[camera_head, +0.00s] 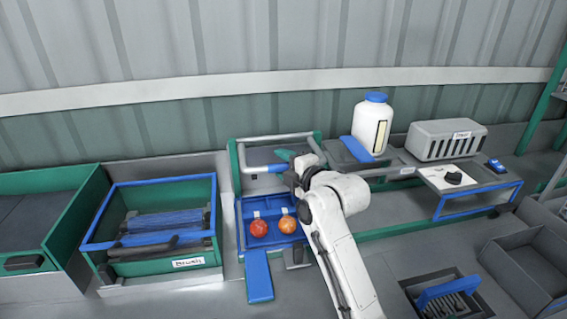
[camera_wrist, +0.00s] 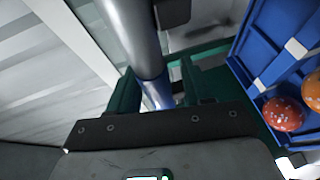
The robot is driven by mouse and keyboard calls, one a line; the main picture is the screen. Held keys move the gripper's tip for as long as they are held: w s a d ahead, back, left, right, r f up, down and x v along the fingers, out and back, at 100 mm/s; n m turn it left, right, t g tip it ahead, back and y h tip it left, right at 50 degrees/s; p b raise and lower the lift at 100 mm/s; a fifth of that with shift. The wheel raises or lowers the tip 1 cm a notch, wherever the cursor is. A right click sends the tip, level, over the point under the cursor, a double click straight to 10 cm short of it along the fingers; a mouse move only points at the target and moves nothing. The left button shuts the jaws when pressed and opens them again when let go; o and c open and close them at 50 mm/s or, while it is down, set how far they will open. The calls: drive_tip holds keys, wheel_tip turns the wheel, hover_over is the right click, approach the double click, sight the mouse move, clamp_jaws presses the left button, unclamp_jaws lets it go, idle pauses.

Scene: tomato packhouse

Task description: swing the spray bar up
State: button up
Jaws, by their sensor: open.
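The spray bar (camera_head: 259,170) appears as a grey tube low between the green posts of a washing stand, below a fixed-looking upper grey rail (camera_head: 276,139). It has a blue sleeve near my gripper. In the wrist view the grey bar (camera_wrist: 133,28) runs down from the top, and its blue part lies between my two green fingers. My gripper (camera_head: 287,160) is open; it also shows in the wrist view (camera_wrist: 160,92), with the fingers on either side of the bar. I cannot tell whether they touch it. My wrist hides the bar's right end.
A blue tray (camera_head: 243,238) below holds a red tomato (camera_head: 258,228) and an orange one (camera_head: 288,224). A blue-rimmed brush bin (camera_head: 146,184) stands left. A white bottle with blue cap (camera_head: 371,122) and a grey slotted box (camera_head: 447,140) stand right.

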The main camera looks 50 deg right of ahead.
drive_tip(key=shift+w, duration=0.2)
clamp_jaws()
idle(0.4)
